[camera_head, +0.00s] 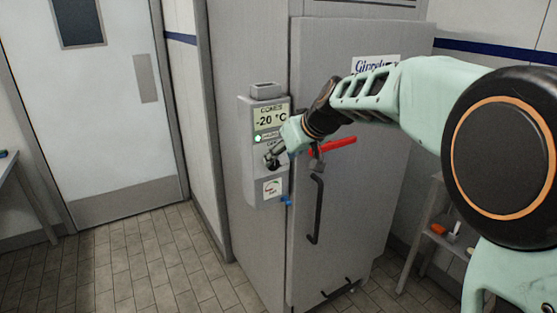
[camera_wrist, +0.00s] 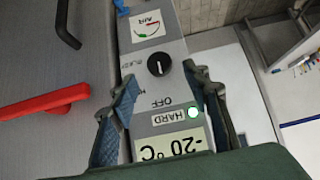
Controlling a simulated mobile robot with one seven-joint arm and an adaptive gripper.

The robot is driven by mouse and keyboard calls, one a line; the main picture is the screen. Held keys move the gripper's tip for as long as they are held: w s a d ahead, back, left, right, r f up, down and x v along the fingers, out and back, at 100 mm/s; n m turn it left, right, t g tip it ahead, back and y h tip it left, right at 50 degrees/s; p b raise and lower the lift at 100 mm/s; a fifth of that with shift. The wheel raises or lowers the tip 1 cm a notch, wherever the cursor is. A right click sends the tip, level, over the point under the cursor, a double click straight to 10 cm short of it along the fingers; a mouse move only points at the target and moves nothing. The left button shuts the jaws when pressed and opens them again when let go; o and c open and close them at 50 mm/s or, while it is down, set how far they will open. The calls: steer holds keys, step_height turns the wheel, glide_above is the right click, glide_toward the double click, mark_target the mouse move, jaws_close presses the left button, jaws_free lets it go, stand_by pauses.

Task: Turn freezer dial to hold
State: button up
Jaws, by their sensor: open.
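The freezer dial is a small round black knob (camera_wrist: 158,65) with a pale mark on the grey control panel (camera_wrist: 180,47). The panel appears upside down in the wrist view, with OFF and HARD labels below the knob and a lit lamp (camera_wrist: 194,112) beside HARD. I cannot tell which label the mark points to. The display (camera_wrist: 170,148) reads -20 °C. My gripper (camera_wrist: 159,78) is open, its fingers on either side of the dial; I cannot tell whether they touch it. In the head view my gripper (camera_head: 272,158) is at the panel and hides the dial.
The tall grey freezer (camera_head: 340,230) has a black handle (camera_head: 316,210) and a red lever (camera_head: 333,146) right of the panel. A padlock-like grey piece (camera_head: 317,160) hangs near the lever. A shelf with small items stands at right. The tiled floor at left is clear.

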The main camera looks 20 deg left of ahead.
mark_target(275, 163)
steer(key=shift+p+x, duration=0.3)
steer(key=shift+x, duration=2.15)
steer(key=shift+c, duration=0.7)
steer(key=c, duration=1)
